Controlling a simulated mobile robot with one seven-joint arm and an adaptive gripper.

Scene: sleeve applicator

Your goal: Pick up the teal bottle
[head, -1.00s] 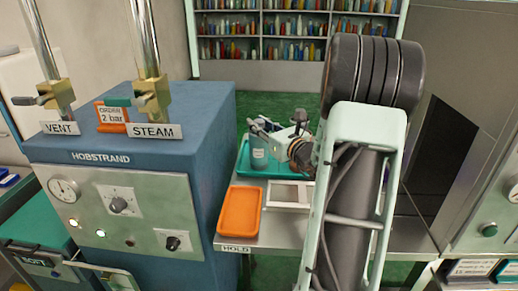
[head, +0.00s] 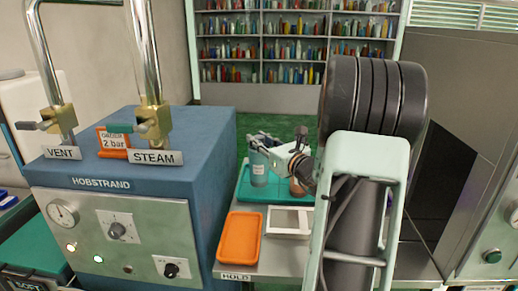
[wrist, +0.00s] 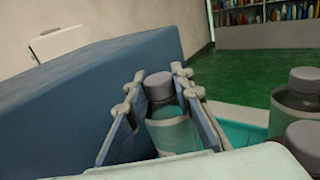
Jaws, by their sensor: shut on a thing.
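The teal bottle (head: 259,170) is upright over the left part of the teal tray (head: 275,196). It has a pale label in the head view and a grey cap in the wrist view (wrist: 172,134). My gripper (head: 263,143) is shut on it, with one finger on either side near its top. The fingers also flank the bottle in the wrist view. The bottle looks slightly raised, but I cannot tell its exact gap to the tray. Its lower part is hidden in the wrist view.
Two other grey-capped bottles (wrist: 295,101) stand at right in the wrist view. A brown bottle (head: 297,187) shows beside my wrist. The blue steam machine (head: 205,150) stands close on the left. An orange tray (head: 239,238) and a white-framed tray (head: 290,223) lie in front.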

